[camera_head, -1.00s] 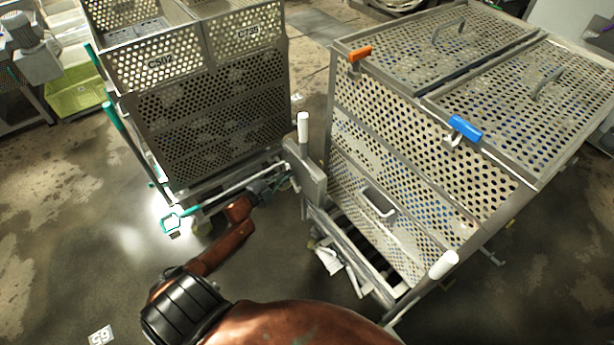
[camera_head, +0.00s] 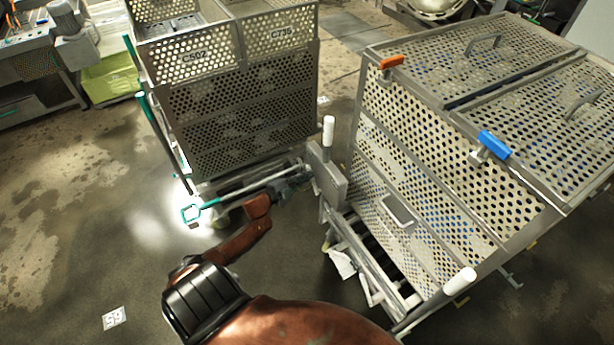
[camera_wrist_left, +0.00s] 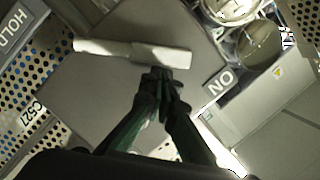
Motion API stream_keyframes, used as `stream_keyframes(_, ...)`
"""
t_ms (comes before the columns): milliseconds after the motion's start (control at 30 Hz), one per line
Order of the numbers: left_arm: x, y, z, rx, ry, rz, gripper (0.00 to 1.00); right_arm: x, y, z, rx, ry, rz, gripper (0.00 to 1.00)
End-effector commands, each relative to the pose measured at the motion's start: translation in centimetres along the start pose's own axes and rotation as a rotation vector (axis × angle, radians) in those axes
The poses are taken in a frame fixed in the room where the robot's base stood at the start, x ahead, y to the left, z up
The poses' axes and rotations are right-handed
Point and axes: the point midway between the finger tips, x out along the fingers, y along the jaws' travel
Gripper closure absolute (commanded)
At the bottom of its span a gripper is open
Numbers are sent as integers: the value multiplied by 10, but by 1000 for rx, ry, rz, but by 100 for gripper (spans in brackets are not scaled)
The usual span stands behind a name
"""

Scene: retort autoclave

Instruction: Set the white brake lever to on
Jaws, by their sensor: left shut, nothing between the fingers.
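The white brake lever (camera_wrist_left: 160,56) lies across a grey plate (camera_wrist_left: 95,85) in the left wrist view, its thick end toward the right. The plate is flanked by an "ON" label (camera_wrist_left: 219,82) at right and a "HOLD" label (camera_wrist_left: 17,18) at upper left. My left gripper (camera_wrist_left: 166,78) is shut and empty, its fingertips right at the lever's thick end; whether they touch cannot be told. In the head view my left gripper (camera_head: 305,178) is beside the grey plate (camera_head: 326,178) at the near cart's corner; the lever is not clear there. My right gripper is not in view.
Floor at left is open.

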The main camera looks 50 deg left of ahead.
Motion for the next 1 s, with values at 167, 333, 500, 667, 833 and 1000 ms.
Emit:
stream_keyframes(167,-2,-6,-24,-1,6,1,100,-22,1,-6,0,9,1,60)
stream_keyframes(333,-14,-6,-42,1,8,5,100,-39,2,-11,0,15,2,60)
stream_keyframes(500,-54,-3,-40,2,7,7,100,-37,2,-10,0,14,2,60)
stream_keyframes(667,-82,-5,-40,2,9,5,100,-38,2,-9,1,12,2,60)
stream_keyframes(833,-98,-5,-40,1,10,4,100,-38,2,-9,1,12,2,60)
stream_keyframes(1000,-103,-6,-40,1,10,4,100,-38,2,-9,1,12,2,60)
